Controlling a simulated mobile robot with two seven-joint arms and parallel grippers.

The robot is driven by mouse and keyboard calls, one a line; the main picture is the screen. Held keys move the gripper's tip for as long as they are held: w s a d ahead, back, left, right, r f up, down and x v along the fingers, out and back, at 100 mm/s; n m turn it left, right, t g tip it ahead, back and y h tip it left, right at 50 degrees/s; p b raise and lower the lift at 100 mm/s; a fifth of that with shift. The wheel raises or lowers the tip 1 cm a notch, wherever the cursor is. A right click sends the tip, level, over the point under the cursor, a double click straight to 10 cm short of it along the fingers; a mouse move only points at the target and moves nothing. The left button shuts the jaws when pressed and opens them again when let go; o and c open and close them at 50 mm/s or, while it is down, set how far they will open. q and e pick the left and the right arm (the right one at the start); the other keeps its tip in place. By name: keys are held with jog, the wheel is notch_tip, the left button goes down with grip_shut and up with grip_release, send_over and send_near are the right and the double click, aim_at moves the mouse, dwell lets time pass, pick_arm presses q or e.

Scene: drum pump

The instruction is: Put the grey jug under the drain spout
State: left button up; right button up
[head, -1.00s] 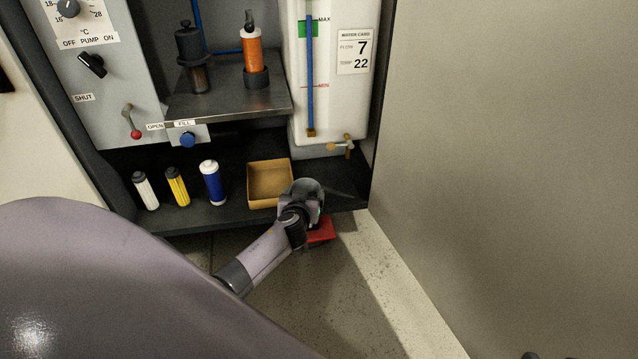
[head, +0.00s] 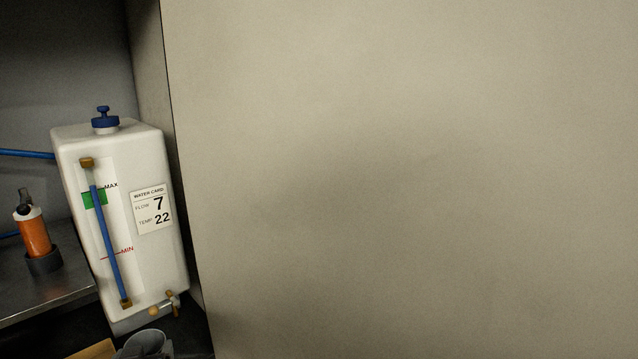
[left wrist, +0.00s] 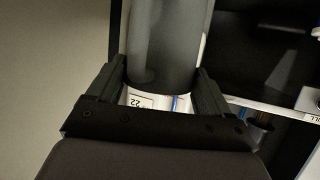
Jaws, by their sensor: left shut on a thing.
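The grey jug (head: 145,342) shows at the bottom edge of the head view, cut off by the frame, with its round open top facing up. The brass drain spout (head: 160,309) at the foot of the white water tank (head: 155,265) appears just above the jug in the picture. I cannot tell whether the jug is directly beneath it. In the left wrist view my left gripper (left wrist: 160,82) is shut on the grey jug (left wrist: 165,45), one dark finger on each side. My right gripper is not in view.
A plain beige wall panel (head: 400,180) fills the right of the head view, close beside the tank. A metal shelf (head: 50,295) with an orange bottle (head: 35,237) stands left. A cardboard box edge (head: 95,350) shows beside the jug.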

pick_arm(q)
jog(key=s+d+r+m+t+h, duration=0.1)
jog(key=s+d+r+m+h, duration=0.35)
jog(key=s+d+r, duration=0.7)
notch_tip(320, 180, up, 35)
jog(key=p, duration=3.8)
jog(key=shift+d, duration=0.15)
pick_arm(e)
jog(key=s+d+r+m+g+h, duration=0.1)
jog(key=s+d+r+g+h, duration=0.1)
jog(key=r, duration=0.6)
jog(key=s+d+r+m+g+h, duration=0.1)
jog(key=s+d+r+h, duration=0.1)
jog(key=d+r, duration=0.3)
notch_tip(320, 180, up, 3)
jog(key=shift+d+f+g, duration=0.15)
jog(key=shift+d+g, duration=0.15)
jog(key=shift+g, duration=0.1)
pick_arm(q)
jog(key=shift+s+h, duration=0.1)
jog(key=shift+h, duration=0.15)
